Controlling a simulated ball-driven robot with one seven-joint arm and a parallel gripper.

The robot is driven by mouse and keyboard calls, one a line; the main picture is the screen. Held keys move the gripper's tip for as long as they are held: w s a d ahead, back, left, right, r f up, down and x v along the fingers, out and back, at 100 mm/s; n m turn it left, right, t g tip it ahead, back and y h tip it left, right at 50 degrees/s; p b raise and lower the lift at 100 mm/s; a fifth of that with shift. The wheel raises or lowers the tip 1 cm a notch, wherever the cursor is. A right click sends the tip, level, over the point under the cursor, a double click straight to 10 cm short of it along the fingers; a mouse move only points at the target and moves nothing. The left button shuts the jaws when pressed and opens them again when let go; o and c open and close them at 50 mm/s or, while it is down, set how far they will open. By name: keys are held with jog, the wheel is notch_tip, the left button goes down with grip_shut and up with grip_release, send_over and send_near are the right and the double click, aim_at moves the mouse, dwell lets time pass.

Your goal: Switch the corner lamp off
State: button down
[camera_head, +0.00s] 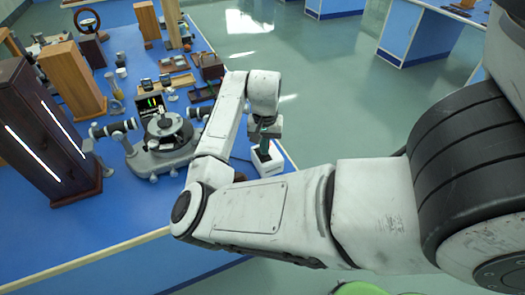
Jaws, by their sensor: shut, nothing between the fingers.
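My gripper (264,149) points down at the near right corner of the blue bench, just above a small white box (275,166) with a dark top. Its fingers look shut and empty. They overlap the box in this view, so I cannot tell whether they touch it. The box may be a switch or the lamp's base; its top is partly hidden by the gripper. A tall dark wooden block (45,135) with two glowing white strips stands at the left of the bench. I cannot tell which of these is the corner lamp.
A grey spectrometer (165,150) with a round table stands mid-bench, close left of my arm. A small dark screen (150,104) is behind it. Wooden blocks (72,80) and trays (176,82) fill the back. The floor (330,110) at the right is clear.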

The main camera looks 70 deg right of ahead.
jog(key=shift+f+b, duration=0.3)
jog(key=shift+f, duration=0.35)
dwell(0.4)
notch_tip(320, 180, up, 7)
jog(key=p, duration=0.7)
jog(key=shift+r, duration=0.1)
dwell(0.5)
